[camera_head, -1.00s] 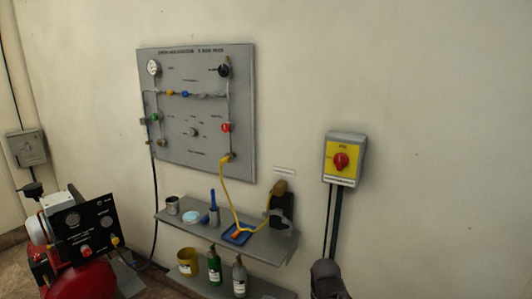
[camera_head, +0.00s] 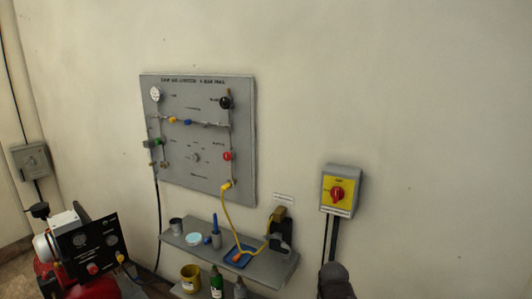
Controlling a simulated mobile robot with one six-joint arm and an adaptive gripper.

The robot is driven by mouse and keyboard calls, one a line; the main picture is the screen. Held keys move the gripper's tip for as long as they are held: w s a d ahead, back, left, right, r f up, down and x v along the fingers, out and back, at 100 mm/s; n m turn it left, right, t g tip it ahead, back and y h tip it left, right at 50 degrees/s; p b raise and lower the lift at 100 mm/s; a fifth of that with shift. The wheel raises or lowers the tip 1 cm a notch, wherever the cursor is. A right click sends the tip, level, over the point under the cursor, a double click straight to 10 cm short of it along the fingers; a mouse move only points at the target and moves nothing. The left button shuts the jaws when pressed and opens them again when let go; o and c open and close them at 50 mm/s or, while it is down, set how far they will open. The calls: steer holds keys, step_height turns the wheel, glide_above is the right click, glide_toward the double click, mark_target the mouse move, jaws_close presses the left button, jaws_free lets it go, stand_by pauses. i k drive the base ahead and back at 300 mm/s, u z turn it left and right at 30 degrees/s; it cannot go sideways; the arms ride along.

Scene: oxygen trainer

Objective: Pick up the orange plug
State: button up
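A small orange piece (camera_head: 237,258), which looks like the orange plug, lies in a blue tray (camera_head: 229,254) on the grey wall shelf. It is small, and its exact shape is hard to tell. A yellow hose (camera_head: 226,215) hangs from the panel and runs down to the tray area, then over to a dark holder (camera_head: 281,232) with a yellow-brown top. A dark rounded part (camera_head: 336,282) at the bottom right appears to be part of my arm. My gripper's fingers cannot be made out.
The grey shelf (camera_head: 186,242) also carries a dark cup, a white-blue round dish and a blue-handled tool. Bottles and a yellow can (camera_head: 190,277) stand below. A gauge panel (camera_head: 180,180) hangs above. A yellow switch box (camera_head: 340,191) is at right, a red compressor (camera_head: 80,284) at lower left.

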mark_target(238, 255)
steer(key=u, duration=0.2)
steer(key=k, duration=0.6)
steer(key=u, duration=0.55)
steer(key=k, duration=0.75)
steer(key=z, duration=0.3)
steer(key=i, duration=1.8)
steer(key=u, duration=0.2)
